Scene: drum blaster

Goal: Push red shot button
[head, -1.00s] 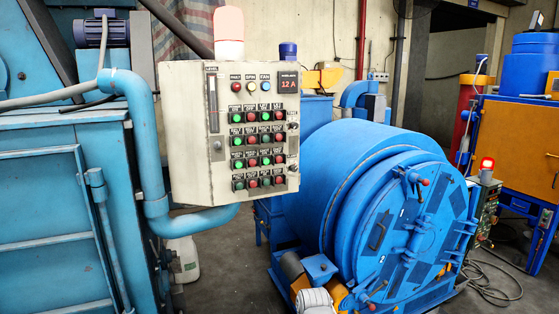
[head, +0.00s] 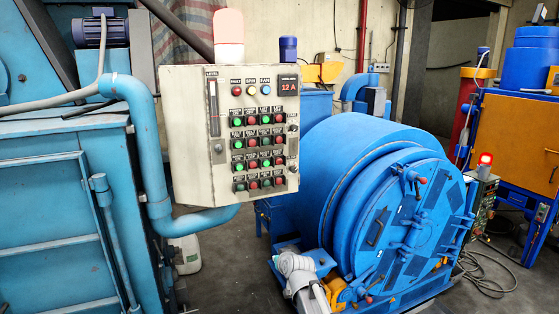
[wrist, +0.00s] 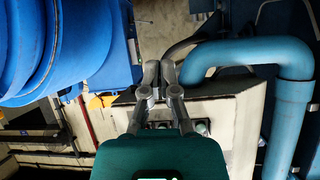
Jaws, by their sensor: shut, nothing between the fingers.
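The control panel (head: 186,125) is a cream box with rows of red and green buttons (head: 258,150) on its front, in the middle of the head view. The button labels are too small to read, so I cannot tell which red button is the shot button. My gripper (wrist: 159,72) shows in the wrist view with its grey fingers together and nothing between them. It is in front of the panel (wrist: 222,112), which appears upside down there and is partly hidden by my gripper. I cannot tell the gap to the panel.
A blue pipe (head: 150,150) runs beside and below the panel. A blue drum machine (head: 325,170) stands to the right. A pale lamp (head: 229,28) tops the panel, and a display (head: 288,88) sits at its upper right. Part of my arm shows at the bottom.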

